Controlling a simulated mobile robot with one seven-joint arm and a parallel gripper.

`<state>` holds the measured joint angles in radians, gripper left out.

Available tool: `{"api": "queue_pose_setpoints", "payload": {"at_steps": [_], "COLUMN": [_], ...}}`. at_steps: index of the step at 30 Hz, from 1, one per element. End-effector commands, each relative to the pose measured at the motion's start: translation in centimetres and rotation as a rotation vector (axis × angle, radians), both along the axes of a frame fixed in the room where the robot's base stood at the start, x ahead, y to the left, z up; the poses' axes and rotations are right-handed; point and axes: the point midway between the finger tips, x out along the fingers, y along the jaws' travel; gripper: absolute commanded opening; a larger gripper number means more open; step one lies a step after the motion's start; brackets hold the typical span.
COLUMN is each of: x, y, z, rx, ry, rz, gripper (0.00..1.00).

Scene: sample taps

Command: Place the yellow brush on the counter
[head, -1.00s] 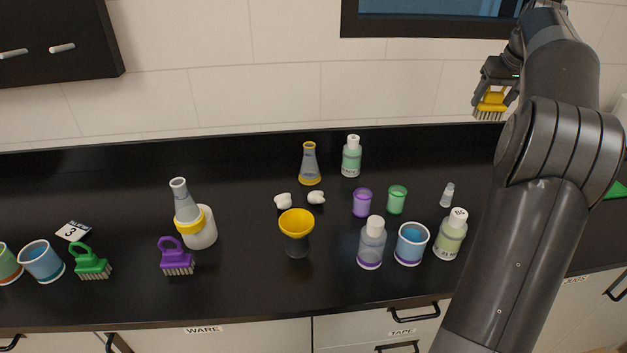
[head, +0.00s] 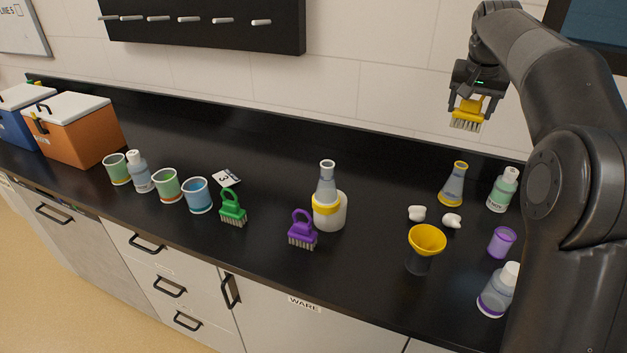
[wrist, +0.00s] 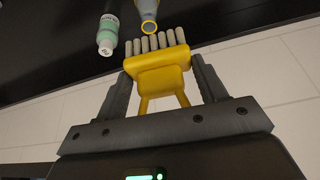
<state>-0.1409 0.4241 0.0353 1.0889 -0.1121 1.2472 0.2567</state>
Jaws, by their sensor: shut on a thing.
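The yellow brush (head: 467,113) is held in my gripper (head: 473,97), high above the back right of the counter. In the wrist view the brush (wrist: 158,68) sits between the two fingers of my gripper (wrist: 160,80), its pale bristles pointing away from the palm. The gripper is shut on it. The black counter (head: 270,165) runs along the wall below, well apart from the brush. A purple brush (head: 302,232) and a green brush (head: 232,209) stand upright near its front edge.
Flasks, bottles and cups crowd the right, including a yellow funnel (head: 427,240) and a yellow-ringed flask (head: 453,185). Several cups stand left, beside an orange box (head: 78,135). A number card (head: 226,178) lies behind the green brush. The counter's back middle is clear.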

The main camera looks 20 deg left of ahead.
Motion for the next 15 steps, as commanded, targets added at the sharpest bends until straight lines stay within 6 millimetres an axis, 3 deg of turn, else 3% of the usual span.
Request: {"api": "queue_pose_setpoints", "payload": {"at_steps": [1, 3, 8, 15], "x": [-0.5, -1.2, -3.4, -8.3], "y": [2.7, 6.0, 13.3, 23.7], "z": [0.0, 0.0, 0.1, 0.2], "rx": [-0.001, -0.001, 0.0, -0.001], "ry": [-0.001, 0.0, 0.0, 0.0], "rz": [0.013, 0.017, 0.026, 0.042], "gripper": [0.42, 0.42, 0.42, 0.42]}}
